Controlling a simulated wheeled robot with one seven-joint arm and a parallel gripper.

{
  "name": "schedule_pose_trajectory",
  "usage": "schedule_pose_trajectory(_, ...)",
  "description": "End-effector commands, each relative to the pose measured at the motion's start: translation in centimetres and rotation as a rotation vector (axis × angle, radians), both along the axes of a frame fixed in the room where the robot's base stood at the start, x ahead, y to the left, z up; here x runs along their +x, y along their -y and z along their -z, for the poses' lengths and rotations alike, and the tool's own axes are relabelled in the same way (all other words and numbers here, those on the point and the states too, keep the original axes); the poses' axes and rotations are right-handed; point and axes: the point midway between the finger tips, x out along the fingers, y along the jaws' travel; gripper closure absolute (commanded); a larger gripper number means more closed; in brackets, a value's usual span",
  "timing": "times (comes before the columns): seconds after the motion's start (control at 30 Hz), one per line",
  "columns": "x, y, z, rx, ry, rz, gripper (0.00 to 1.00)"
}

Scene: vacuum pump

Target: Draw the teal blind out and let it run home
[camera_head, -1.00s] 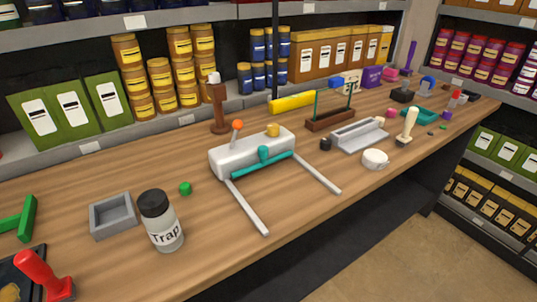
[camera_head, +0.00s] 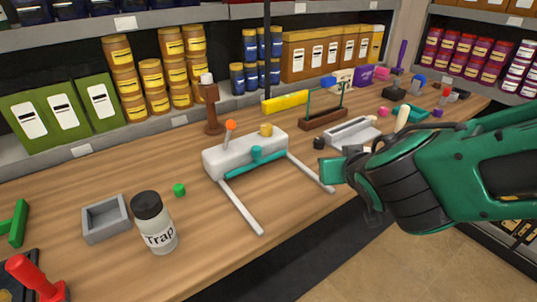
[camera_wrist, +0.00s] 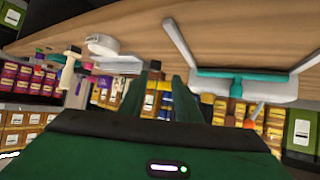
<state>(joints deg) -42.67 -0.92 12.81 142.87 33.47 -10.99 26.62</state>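The teal blind (camera_head: 254,165) is a teal bar with a round teal knob (camera_head: 256,153) on top. It lies along the front of a white housing (camera_head: 225,158), and two pale rails (camera_head: 240,208) run forward from the housing. The blind also shows in the wrist view (camera_wrist: 245,74), where the picture is upside down. My gripper (camera_head: 331,173) is right of the blind, by the end of the right rail, and touches nothing that I can see. In the wrist view its two green fingers (camera_wrist: 158,97) stand apart with nothing between them.
An orange-topped lever (camera_head: 230,138) and a yellow knob (camera_head: 266,130) stand at the housing. The table between the rails is clear.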

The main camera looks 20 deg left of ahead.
Motion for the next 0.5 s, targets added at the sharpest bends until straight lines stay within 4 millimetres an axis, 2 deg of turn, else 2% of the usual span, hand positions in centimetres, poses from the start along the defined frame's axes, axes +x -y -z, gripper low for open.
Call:
schedule_pose_trajectory(0.03,-1.3,-3.5,-0.1,0.022,0.028,-0.071,0.7)
schedule_pose_trajectory(0.1,-2.9,-7.3,-0.5,0.058,0.067,-0.15,0.7)
schedule_pose_trajectory(0.2,-4.9,-11.1,-1.0,0.098,0.103,-0.232,0.7)
schedule_pose_trajectory(0.33,-6.4,-13.5,-1.3,0.127,0.126,-0.284,0.7)
schedule_pose_trajectory(0.5,-5.7,-14.6,-1.0,0.134,0.13,-0.292,0.7)
